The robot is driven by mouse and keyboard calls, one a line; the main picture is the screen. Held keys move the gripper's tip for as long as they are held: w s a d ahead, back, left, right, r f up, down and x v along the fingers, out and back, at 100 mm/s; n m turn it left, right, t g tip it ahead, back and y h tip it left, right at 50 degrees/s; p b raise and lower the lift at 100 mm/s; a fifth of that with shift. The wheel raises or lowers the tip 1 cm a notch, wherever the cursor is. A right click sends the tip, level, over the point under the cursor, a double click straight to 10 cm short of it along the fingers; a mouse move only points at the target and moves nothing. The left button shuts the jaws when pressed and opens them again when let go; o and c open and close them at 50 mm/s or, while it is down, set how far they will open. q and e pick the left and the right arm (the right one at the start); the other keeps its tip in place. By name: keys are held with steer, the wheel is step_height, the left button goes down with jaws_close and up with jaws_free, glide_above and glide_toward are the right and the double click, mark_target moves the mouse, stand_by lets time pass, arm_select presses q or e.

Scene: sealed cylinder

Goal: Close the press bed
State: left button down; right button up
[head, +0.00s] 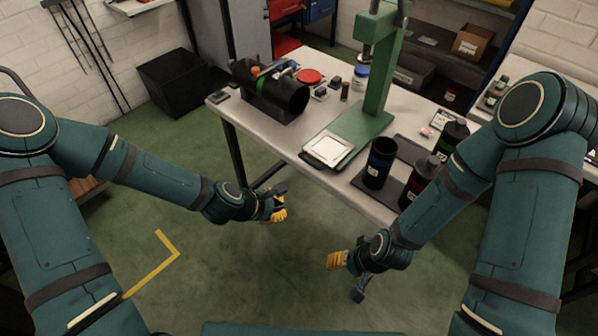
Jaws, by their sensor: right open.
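The green press (378,85) stands on the table with its column upright. A pale square plate on a dark tray, which looks like the press bed (328,149), lies at the front of the green base, clear of the column and close to the table's front edge. My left gripper (280,203) is in front of the table, below and left of the bed, apart from it; its jaw opening is too small to make out. My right gripper (345,277) is open and empty, lower down over the floor, well away from the press.
Small items and a red disc (309,76) lie behind. The floor in front is clear.

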mark_target(306, 159)
arm_select(q)
steer(key=w+a+r+n+t+b, duration=0.25)
steer(key=w+r+n, duration=0.2)
steer(key=n, duration=0.45)
steer(key=shift+w+d+r+b+x, duration=0.2)
steer(key=shift+w+r+x, duration=0.15)
steer(key=shift+x, duration=1.8)
steer(key=shift+w+d+r+b+x, duration=0.15)
steer(key=shift+r+x, duration=0.3)
steer(key=shift+x, duration=1.7)
steer(key=shift+w+d+r+b+x, duration=0.1)
steer(key=shift+w+r+b+x, duration=0.25)
steer(key=shift+x, duration=1.8)
steer(key=shift+d, duration=0.1)
steer(key=w+d, duration=0.3)
steer(key=shift+w+r+p, duration=0.1)
steer(key=shift+w+p, duration=0.25)
steer(key=shift+a, duration=0.15)
